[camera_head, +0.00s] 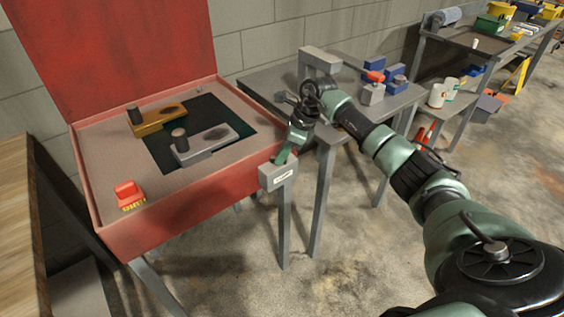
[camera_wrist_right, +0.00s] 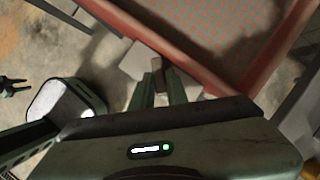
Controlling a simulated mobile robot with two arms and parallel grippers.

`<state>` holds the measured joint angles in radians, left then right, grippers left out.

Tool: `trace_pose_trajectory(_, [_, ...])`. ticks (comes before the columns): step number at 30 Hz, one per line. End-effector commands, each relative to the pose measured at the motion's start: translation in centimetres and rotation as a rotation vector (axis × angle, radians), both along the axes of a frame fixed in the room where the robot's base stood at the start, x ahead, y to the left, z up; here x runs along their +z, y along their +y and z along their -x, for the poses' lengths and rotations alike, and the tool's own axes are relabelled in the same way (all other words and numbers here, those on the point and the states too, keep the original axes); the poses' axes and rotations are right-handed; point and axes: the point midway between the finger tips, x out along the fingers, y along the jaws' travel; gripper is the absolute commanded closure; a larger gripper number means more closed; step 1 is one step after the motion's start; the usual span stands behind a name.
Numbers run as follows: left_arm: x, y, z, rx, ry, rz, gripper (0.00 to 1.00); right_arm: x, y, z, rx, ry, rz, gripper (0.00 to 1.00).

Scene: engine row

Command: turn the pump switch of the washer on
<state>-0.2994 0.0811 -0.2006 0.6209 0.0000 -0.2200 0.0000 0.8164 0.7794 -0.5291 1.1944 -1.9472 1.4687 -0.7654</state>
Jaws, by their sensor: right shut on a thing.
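The washer (camera_head: 200,228) is a red basin on legs with its red lid (camera_head: 112,47) raised. My right gripper (camera_head: 282,157) points down at the top of this box. It is shut on the switch's small lever, which its fingers mostly hide. In the right wrist view, the fingers (camera_wrist_right: 158,88) close beside the pale box (camera_wrist_right: 138,62), near the red rim. The lever's exact angle cannot be told.
Inside the washer lie a gold part (camera_head: 157,119), a grey part (camera_head: 205,143) and a red brush (camera_head: 129,195). A grey table (camera_head: 262,83) with blue and grey blocks stands behind my right arm. Open concrete floor lies in front.

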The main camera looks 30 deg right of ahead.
Motion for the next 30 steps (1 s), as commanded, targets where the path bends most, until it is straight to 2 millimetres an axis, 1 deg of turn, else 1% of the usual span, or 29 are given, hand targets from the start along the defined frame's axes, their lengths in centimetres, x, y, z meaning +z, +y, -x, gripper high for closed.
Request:
trace_pose_trajectory(1, [-1.3,0.0,0.0,0.000,0.000,0.000,0.64,-0.5,-0.2,-0.2,0.036,-0.004,0.002,1.00])
trace_pose_trajectory(3, [-2.0,0.0,0.0,0.000,0.000,0.001,0.64,-0.4,-0.2,-0.2,0.095,-0.003,0.002,1.00])
trace_pose_trajectory(12, [-4.3,-0.1,0.0,0.000,0.000,0.002,0.64,-0.2,-0.3,-0.4,0.312,-0.003,0.001,1.00])
trace_pose_trajectory(21, [-5.3,-0.1,0.1,0.000,0.001,0.002,0.64,0.0,-0.3,-0.5,0.435,-0.002,0.000,1.00])
trace_pose_trajectory(30, [-5.5,-0.1,0.1,0.001,0.001,0.002,0.64,0.0,-0.3,-0.5,0.464,-0.001,0.001,1.00])
